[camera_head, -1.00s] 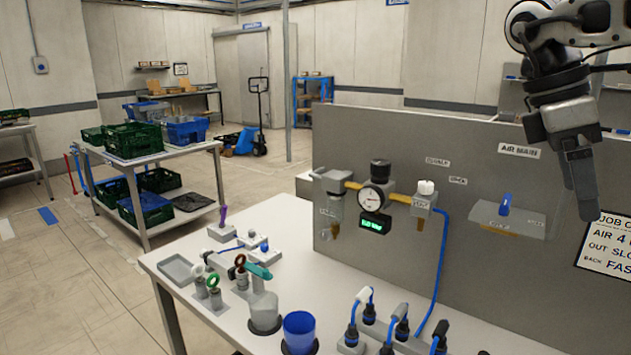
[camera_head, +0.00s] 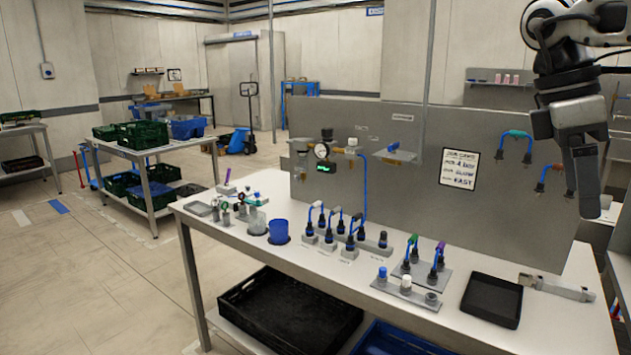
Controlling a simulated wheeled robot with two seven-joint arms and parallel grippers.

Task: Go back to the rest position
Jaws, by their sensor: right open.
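My right gripper (camera_head: 586,196) hangs at the upper right, fingers pointing down, in front of the grey panel (camera_head: 455,225). It is open, and I see nothing in it. It is seen nearly edge-on, and it appears clear of the white bench (camera_head: 250,262) and everything on it. My left gripper is not in view.
The bench carries a blue cup (camera_head: 278,232), a black tray (camera_head: 492,299), a hose fitting block (camera_head: 404,292) and several blue hose connectors. A black crate (camera_head: 290,315) sits below. Open floor (camera_head: 90,290) lies left, before a cart (camera_head: 160,151) of crates.

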